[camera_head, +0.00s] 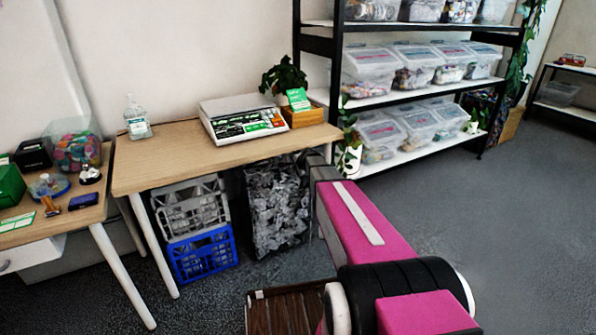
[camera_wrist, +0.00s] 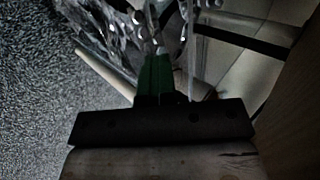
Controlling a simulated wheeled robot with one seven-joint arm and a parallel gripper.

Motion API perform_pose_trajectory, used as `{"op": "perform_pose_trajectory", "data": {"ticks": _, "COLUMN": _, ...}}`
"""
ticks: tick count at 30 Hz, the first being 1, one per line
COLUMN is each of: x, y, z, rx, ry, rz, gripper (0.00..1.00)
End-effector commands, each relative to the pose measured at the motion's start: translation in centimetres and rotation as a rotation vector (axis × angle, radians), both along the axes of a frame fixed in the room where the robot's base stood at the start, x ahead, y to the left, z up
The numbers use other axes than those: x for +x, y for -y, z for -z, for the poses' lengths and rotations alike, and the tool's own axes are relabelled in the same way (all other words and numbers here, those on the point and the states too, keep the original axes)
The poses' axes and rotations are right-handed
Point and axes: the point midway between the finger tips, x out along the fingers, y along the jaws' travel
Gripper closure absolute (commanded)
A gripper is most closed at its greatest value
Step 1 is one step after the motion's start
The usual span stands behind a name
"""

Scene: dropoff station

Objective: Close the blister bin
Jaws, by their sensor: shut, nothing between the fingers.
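The blister bin (camera_head: 277,205) is a tall clear container filled with silver blister packs, standing on the floor under the right end of the wooden table. Its lid is hard to make out in the shade under the tabletop. In the wrist view, clear plastic with silvery packs (camera_wrist: 115,28) shows at the top, dim and blurred. My gripper (camera_wrist: 155,65) shows there as a dark bar with narrow green fingers, shut and empty, close to the silvery packs. Whether it touches the bin I cannot tell. In the head view my arm reaches to the table's right end and the gripper is hidden.
A grey crate (camera_head: 190,206) and a blue crate (camera_head: 203,254) stand left of the bin. Shelving (camera_head: 400,100) stands right; open floor (camera_head: 510,220) lies at right.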

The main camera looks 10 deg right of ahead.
Motion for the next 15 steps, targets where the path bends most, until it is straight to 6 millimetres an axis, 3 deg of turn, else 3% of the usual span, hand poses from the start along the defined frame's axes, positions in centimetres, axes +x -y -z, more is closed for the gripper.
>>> {"op": "perform_pose_trajectory", "data": {"ticks": 1, "x": 0.8, "y": -0.2, "z": 0.0, "rx": 0.003, "ry": 0.007, "rz": 0.002, "gripper": 1.00}}
{"op": "perform_pose_trajectory", "data": {"ticks": 8, "x": 0.7, "y": -0.1, "z": 0.0, "rx": 0.003, "ry": 0.009, "rz": 0.003, "gripper": 1.00}}
{"op": "perform_pose_trajectory", "data": {"ticks": 15, "x": -1.8, "y": 0.3, "z": -0.1, "rx": 0.003, "ry": 0.005, "rz": 0.003, "gripper": 1.00}}
